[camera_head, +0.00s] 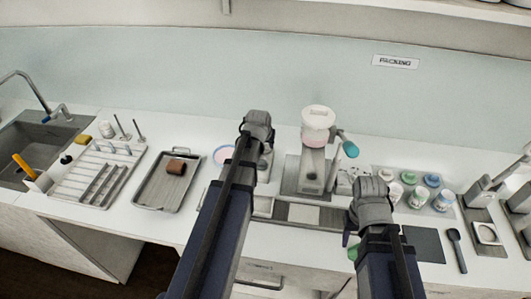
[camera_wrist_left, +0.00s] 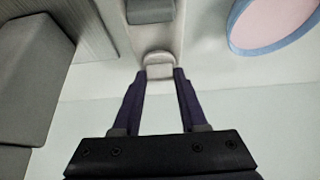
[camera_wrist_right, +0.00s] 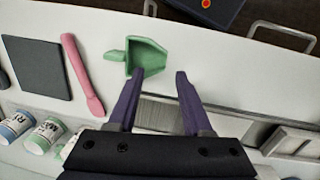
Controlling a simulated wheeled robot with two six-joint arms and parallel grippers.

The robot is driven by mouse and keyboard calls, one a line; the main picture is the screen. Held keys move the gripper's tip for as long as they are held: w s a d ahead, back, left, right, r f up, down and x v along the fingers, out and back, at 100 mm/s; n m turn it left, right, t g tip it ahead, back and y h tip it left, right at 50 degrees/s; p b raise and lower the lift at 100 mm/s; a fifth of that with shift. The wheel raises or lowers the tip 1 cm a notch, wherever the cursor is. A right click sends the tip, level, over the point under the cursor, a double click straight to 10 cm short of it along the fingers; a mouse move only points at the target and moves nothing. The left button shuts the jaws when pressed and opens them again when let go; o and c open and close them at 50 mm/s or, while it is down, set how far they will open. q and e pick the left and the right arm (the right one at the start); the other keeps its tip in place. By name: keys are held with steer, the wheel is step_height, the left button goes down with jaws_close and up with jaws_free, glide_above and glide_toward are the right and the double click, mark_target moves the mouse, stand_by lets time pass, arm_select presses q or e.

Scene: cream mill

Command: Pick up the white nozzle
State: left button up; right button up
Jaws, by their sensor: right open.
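In the left wrist view, a small whitish rounded piece (camera_wrist_left: 159,70) sits between the fingertips of my left gripper (camera_wrist_left: 160,76). It may be the white nozzle, but I cannot make out its full shape. The fingertips reach both its sides; I cannot tell whether they grip it. In the head view, my left gripper (camera_head: 258,122) is left of the cream mill (camera_head: 312,160) and hides what is under it. My right gripper (camera_wrist_right: 160,74) is open and empty, with its fingertips near a green scoop (camera_wrist_right: 150,52) on the counter.
A grey tray (camera_head: 150,200) with a brown block and a white rack (camera_head: 70,184) stand to the left. Several small jars (camera_head: 418,197) stand to the right. A dark mat (camera_wrist_right: 38,67) lies near the right jars.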

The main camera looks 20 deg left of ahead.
mark_target(265, 150)
arm_select(q)
jaws_close()
steer(key=shift+r, duration=0.15)
arm_select(e)
steer(key=shift+r, duration=0.15)
arm_select(q)
step_height(265, 150, up, 10)
steer(key=p, duration=1)
arm_select(e)
step_height(265, 150, up, 10)
